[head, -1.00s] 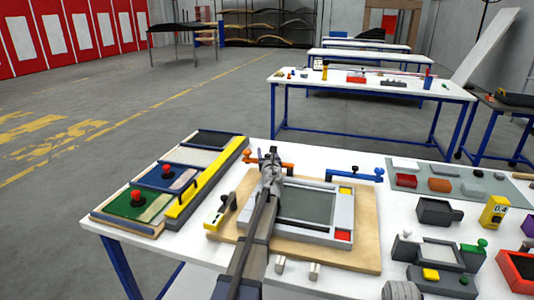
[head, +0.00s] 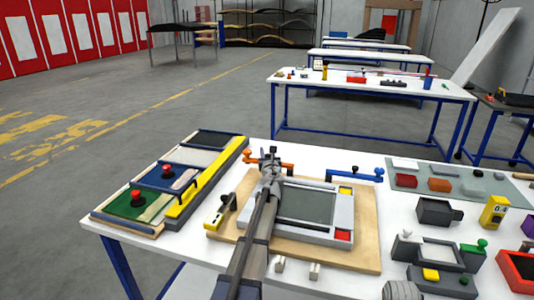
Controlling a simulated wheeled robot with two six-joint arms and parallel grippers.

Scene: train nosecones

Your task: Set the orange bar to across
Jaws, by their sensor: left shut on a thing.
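The orange bar (head: 287,166) lies at the back left of the wooden board, behind the grey frame, and shows on both sides of my gripper. My left gripper (head: 269,158) is at the bar, shut on it, with the arm reaching in from the front. The gripper hides the middle of the bar, so its exact angle is hard to tell. A blue bar (head: 350,176) lies at the back right of the board. My right gripper is not in view.
The grey frame (head: 349,217) with yellow and red corner blocks sits on the wooden board (head: 366,258). A yellow clamp (head: 218,212) is at its left. A long yellow bar (head: 208,182) and coloured panels lie further left. Several small parts crowd the right side.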

